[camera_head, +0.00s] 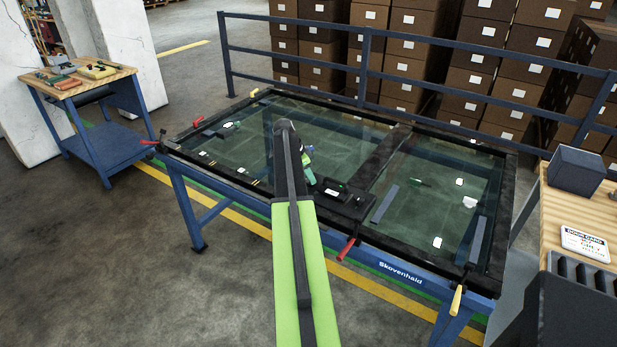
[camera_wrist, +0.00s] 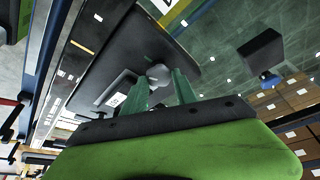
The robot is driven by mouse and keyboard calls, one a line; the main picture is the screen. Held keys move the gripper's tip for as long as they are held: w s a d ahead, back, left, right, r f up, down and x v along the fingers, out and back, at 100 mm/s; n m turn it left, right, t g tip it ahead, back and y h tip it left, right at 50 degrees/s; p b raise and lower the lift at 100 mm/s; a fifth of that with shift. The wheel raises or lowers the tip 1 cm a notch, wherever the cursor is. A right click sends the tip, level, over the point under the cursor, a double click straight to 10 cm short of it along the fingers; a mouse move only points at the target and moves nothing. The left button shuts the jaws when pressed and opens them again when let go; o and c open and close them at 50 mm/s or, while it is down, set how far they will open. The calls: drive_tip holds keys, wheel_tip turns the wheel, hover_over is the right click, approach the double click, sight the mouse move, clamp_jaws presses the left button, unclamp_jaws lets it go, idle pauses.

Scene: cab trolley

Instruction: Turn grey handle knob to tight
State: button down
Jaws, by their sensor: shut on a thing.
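The grey handle knob (camera_wrist: 158,73) shows in the wrist view as a small rounded grey piece on a black plate (camera_wrist: 110,50). My gripper (camera_wrist: 161,80) has its two green fingers on either side of the knob and is shut on it. The fingers hide part of the knob, and no tight mark can be read. In the head view my gripper (camera_head: 308,170) reaches down at the black plate (camera_head: 345,202) on the glass door panel. The knob itself is hidden there behind my arm.
The framed glass panel (camera_head: 390,136) lies on a blue stand with red and yellow handles on its edge. A dark block (camera_wrist: 261,50) stands near my gripper. A tool table (camera_head: 80,78) is at left, a wooden bench (camera_head: 556,215) at right, stacked boxes behind a blue rail.

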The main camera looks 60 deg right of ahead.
drive_tip(key=shift+w+d+m+g+y, duration=0.1)
drive_tip(key=shift+m+g+y, duration=0.2)
drive_tip(key=shift+m, duration=0.75)
drive_tip(key=shift+w+m+g+y, duration=0.1)
drive_tip(key=shift+m+g+y, duration=0.15)
drive_tip(key=shift+m, duration=0.8)
drive_tip(key=c, duration=1)
unclamp_jaws()
drive_tip(key=shift+o, duration=0.2)
drive_tip(key=p+v, duration=1.6)
drive_tip(key=v, duration=0.1)
drive_tip(key=shift+r, duration=0.2)
